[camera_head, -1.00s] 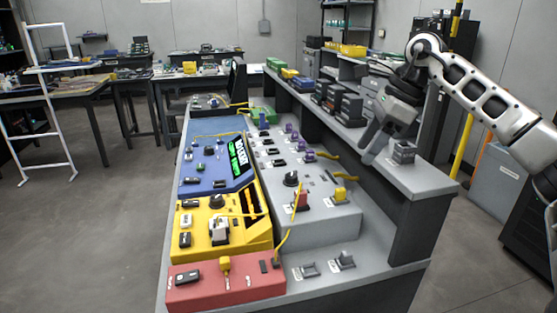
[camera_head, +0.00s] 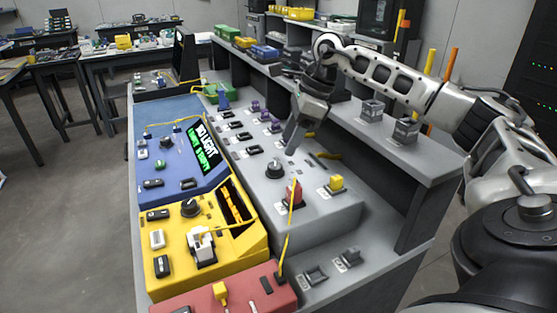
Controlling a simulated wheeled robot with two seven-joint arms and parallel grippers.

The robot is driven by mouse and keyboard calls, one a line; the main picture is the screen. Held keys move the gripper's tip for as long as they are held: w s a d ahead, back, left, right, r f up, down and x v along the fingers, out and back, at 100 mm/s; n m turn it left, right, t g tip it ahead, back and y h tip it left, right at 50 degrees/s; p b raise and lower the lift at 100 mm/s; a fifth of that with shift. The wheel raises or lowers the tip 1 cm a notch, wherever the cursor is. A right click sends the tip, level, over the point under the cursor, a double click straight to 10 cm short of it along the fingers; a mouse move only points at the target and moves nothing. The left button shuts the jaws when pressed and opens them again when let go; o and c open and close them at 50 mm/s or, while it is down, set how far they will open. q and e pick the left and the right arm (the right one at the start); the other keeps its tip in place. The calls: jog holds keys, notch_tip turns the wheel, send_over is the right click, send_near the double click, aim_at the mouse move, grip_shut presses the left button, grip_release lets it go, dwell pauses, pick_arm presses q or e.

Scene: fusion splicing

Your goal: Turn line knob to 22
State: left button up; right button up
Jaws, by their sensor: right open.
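A black round knob (camera_head: 275,168) stands on the sloped grey panel (camera_head: 318,208). Another black knob (camera_head: 190,207) is on the yellow panel (camera_head: 226,256), and a third (camera_head: 166,142) is on the blue panel (camera_head: 205,186). Labels are too small to read, so I cannot tell which is the line knob. My right gripper (camera_head: 291,143) points down over the grey panel, just behind and right of the grey panel's knob, apparently apart from it. It is open and appears empty. My left gripper is not in view.
A lit green display (camera_head: 204,147) is on the blue panel. A raised grey shelf (camera_head: 395,150) runs along the right.

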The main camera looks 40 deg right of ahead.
aim_at(276, 165)
jog(key=x, duration=0.7)
jog(key=c, duration=1)
